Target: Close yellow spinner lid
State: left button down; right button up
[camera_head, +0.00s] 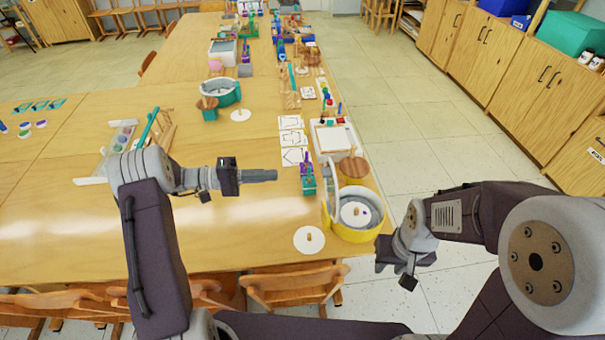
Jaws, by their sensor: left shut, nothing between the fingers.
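The yellow spinner (363,235) is a round yellow tub near the table's front right corner. A white disc (356,214) with a small peg lies inside it. A pale, yellow-edged piece (326,203) stands upright at the tub's left side, seems to be its lid, and leaves the tub open on top. My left gripper (262,176) is shut and empty, pointing right, left of the tub and apart from it. My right gripper (391,265) is right of the tub, past the table edge; its fingers are too small and foreshortened to read.
A loose white disc (309,240) lies left of the tub. A wooden disc (354,167), a white tray (335,139) and a teal holder (308,184) stand behind it. A teal tub (225,92) is further back. Chairs (291,286) line the front edge. The front left tabletop is clear.

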pick_arm(q)
jog(key=p+x, duration=0.3)
jog(key=x, duration=1)
jog(key=shift+w+d, duration=0.2)
jog(key=shift+d, duration=0.05)
